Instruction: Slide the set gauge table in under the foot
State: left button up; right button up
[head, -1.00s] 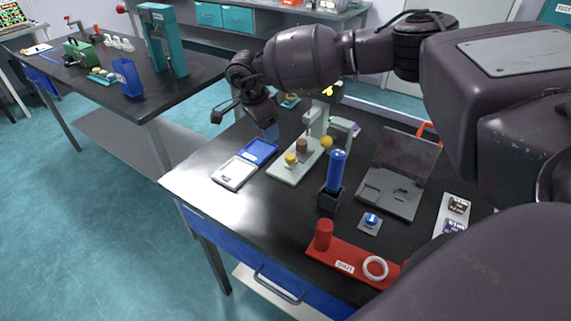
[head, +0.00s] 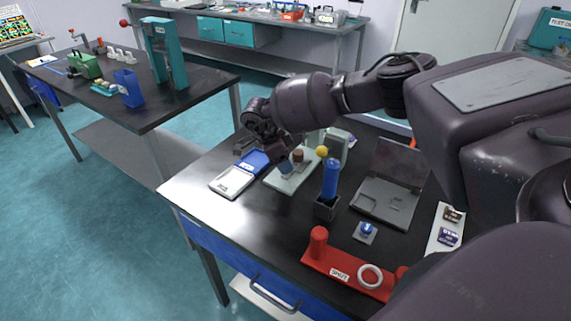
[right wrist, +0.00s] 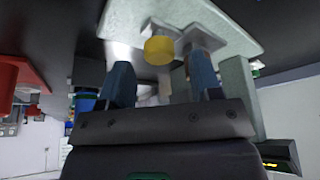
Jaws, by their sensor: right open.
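A gauge with a pale green base plate (head: 281,184) stands at the back of the black bench, with its pale column (head: 336,147) at the rear. A brown cylinder (head: 298,155) stands over the plate, and a yellow ball (head: 321,151) is beside the column. My right gripper (head: 286,166) is low over the plate and hides part of it. In the right wrist view its blue fingertips (right wrist: 161,82) are open. A yellow round knob (right wrist: 158,50) and grey square pieces (right wrist: 198,39) show just beyond them on the plate (right wrist: 235,20). I cannot tell whether they touch. The foot is not clear. My left gripper is out of view.
A blue and white scale-like device (head: 235,180) lies left of the plate. A blue cylinder in a black holder (head: 326,207), an open grey case (head: 386,199) and a red stand (head: 345,267) are to the right and front. The front left bench top is clear.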

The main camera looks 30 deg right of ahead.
jog(key=shift+x, duration=1)
grip_shut()
